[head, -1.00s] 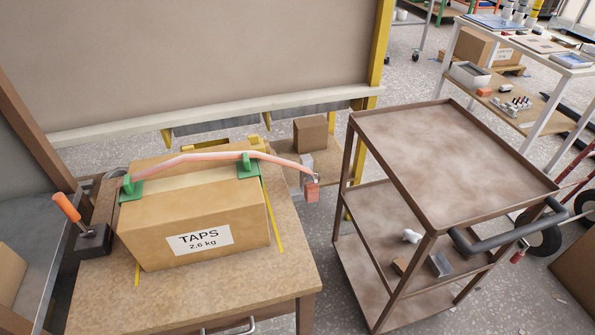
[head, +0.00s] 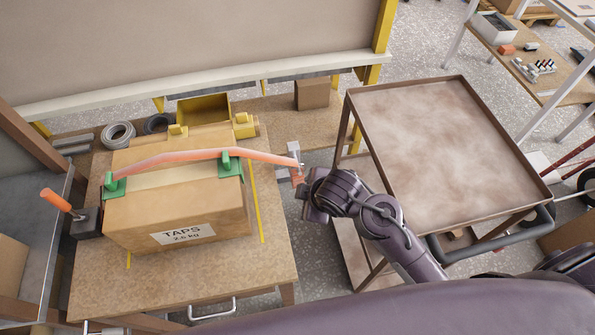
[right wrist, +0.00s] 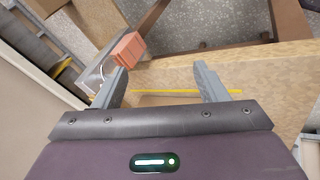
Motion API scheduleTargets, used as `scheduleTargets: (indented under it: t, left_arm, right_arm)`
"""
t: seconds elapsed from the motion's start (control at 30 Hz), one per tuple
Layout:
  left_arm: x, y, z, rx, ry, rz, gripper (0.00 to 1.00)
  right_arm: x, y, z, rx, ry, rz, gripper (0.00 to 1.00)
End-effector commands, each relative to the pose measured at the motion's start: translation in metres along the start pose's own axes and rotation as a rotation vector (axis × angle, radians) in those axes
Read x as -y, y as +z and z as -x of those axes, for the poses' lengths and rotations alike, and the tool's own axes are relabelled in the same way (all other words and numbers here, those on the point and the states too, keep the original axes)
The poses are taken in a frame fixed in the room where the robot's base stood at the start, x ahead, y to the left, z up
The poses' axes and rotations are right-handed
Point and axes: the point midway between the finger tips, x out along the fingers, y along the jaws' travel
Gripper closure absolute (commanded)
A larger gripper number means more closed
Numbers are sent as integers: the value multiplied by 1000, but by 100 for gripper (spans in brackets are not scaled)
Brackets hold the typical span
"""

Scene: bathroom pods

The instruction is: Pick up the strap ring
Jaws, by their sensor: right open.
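A pale red strap (head: 190,153) runs over a cardboard box labelled TAPS (head: 180,215), through two green corner guards (head: 230,164). Its right end reaches past the workbench edge, where a small metal fitting, apparently the strap ring, and an orange-red piece (head: 297,178) hang. In the right wrist view the orange-red piece (right wrist: 126,48) is beside the left finger, with thin metal parts next to it; the ring's shape is unclear. My right gripper (head: 308,198) is close to this end in the head view. In the wrist view it (right wrist: 163,86) is open and empty. My left gripper is not in view.
The box stands on a wooden workbench (head: 200,275) with a yellow bin (head: 204,108) and grey coils (head: 118,135) behind it. An orange-handled tool (head: 58,200) is at the left. A brown cart (head: 440,140) stands close at the right, beside my right arm.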

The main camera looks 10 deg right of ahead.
Motion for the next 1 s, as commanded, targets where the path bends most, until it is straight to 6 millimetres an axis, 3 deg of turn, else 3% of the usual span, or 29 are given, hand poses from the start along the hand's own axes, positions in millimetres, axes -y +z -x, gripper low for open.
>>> scheduleTargets:
  t: [0.03, 0.07, 0.3, 0.47, 0.57, 0.7, 0.83, 1.0]
  left_arm:
    - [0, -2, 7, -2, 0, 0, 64]
    - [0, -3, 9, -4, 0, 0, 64]
    - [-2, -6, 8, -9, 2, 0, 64]
    - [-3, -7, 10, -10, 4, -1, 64]
    - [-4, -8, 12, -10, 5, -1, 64]
    - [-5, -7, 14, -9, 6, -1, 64]
    - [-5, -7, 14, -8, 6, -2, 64]
    - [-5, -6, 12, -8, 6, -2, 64]
  right_arm:
    - [-10, -13, 22, -13, 25, 67, 34]
    - [-15, -21, 30, -23, 40, 149, 34]
    - [-24, -60, 23, -81, 89, 773, 34]
    - [-30, -72, 18, -91, 109, 1283, 34]
    - [-36, -68, 14, -79, 94, 1661, 34]
    - [-48, -47, 9, -57, 22, 2125, 34]
    - [-59, -24, 9, -49, -62, 2401, 34]
    - [-65, -8, 2, -57, -125, 2548, 34]
